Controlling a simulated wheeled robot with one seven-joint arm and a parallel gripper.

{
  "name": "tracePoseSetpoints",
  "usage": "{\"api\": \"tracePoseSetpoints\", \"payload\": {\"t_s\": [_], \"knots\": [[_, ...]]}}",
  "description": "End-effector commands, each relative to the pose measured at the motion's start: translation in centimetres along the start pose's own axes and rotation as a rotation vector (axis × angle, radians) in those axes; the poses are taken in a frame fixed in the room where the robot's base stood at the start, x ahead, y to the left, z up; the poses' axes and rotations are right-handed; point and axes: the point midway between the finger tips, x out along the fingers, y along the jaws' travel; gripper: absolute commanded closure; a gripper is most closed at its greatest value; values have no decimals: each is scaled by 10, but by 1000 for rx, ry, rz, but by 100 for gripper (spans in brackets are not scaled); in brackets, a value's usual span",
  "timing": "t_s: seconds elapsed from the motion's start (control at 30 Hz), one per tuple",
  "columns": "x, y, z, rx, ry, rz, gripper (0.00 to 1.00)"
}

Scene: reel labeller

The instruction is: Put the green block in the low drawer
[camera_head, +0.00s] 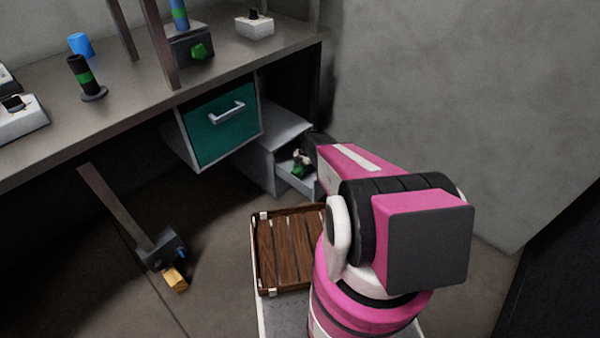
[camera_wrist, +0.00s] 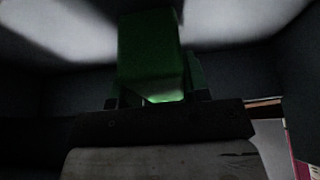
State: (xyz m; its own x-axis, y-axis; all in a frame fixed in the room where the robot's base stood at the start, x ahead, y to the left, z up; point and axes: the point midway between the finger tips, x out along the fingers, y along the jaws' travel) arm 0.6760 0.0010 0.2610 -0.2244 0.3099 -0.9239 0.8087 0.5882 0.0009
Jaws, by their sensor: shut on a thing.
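The green block (camera_wrist: 148,48) stands large in the wrist view, held between the jaws of my gripper (camera_wrist: 155,98). My gripper is shut on it. Dark walls close in on both sides in that view. In the head view the low drawer (camera_head: 284,177) is pulled out of a grey cabinet under the bench. My arm hides the drawer's right part. I cannot tell whether the block touches the drawer floor.
A teal-fronted drawer (camera_head: 222,124) with a pale handle hangs under the bench (camera_head: 130,80), left of the low drawer. A slatted wooden tray (camera_head: 286,250) lies in front. An orange block (camera_head: 175,280) is low at the left. A bare wall (camera_head: 420,90) stands at the right.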

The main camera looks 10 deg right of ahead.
Motion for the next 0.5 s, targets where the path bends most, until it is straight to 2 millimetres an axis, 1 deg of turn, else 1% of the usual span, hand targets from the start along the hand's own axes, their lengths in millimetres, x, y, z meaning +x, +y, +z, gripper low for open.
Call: {"api": "tracePoseSetpoints", "payload": {"t_s": [0.03, 0.1, 0.47, 0.5], "knots": [[8, 1, 4, 1, 2, -1, 88], [13, 0, 5, 1, 2, -1, 88], [15, 0, 6, 1, 1, 0, 88], [15, 0, 6, 1, 1, 0, 48]]}}
